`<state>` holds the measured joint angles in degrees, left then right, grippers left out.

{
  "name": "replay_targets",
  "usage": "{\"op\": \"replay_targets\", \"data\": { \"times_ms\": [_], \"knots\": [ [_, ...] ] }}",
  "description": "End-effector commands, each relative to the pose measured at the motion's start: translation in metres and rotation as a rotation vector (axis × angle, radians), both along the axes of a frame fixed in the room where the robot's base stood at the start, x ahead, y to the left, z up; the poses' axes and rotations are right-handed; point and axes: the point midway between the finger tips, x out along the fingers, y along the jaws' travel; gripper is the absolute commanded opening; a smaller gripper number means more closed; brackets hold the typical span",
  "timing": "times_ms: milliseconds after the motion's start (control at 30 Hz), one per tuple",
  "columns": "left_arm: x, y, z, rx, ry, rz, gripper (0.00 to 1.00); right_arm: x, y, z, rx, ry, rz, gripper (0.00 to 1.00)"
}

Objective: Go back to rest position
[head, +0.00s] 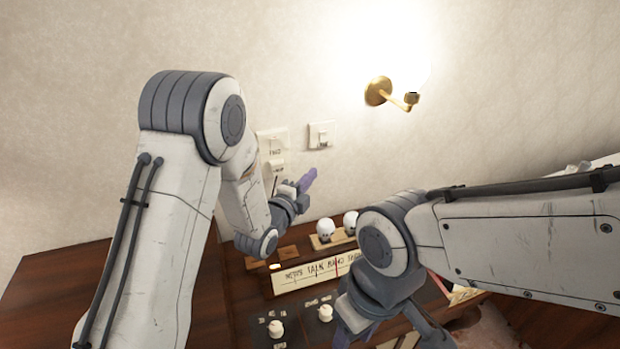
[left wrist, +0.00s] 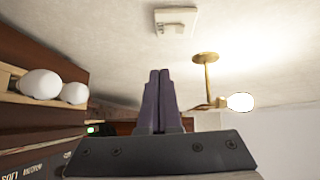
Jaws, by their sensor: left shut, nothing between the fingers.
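My left gripper (head: 306,180) is raised near the wall, in front of the switch plates and above the back of the cabinet. In the left wrist view its two purple fingers (left wrist: 158,100) lie together with nothing between them. My right arm comes in from the right in the head view. Its wrist is low over the front right of the cabinet, and its fingertips are not clearly seen.
Two switch plates (head: 272,142) (head: 321,134) and a lit brass lamp (head: 378,91) are on the wall. The wooden cabinet (head: 238,288) carries a labelled strip (head: 300,277), white knobs (head: 276,328) and white bulbs (head: 326,229). Open air lies above the cabinet.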

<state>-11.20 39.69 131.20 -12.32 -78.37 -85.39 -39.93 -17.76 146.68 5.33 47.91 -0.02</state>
Motion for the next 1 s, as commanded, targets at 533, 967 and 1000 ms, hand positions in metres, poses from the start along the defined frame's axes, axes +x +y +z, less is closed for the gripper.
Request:
{"op": "replay_targets", "data": {
  "times_ms": [533,967,1000],
  "knots": [
    [-0.078,-0.040,0.005,-0.247,0.669,0.118,0.00,0.000,0.000,0.010,0.000,0.000,0.000,0.50],
    [-0.296,-0.016,0.018,-0.455,1.440,0.669,0.00,0.000,0.000,0.020,0.000,0.000,0.000,0.50],
    [-0.314,-0.010,0.020,-0.459,1.484,0.726,0.00,0.000,0.000,0.021,0.000,0.000,0.000,0.50]
  ]
}}
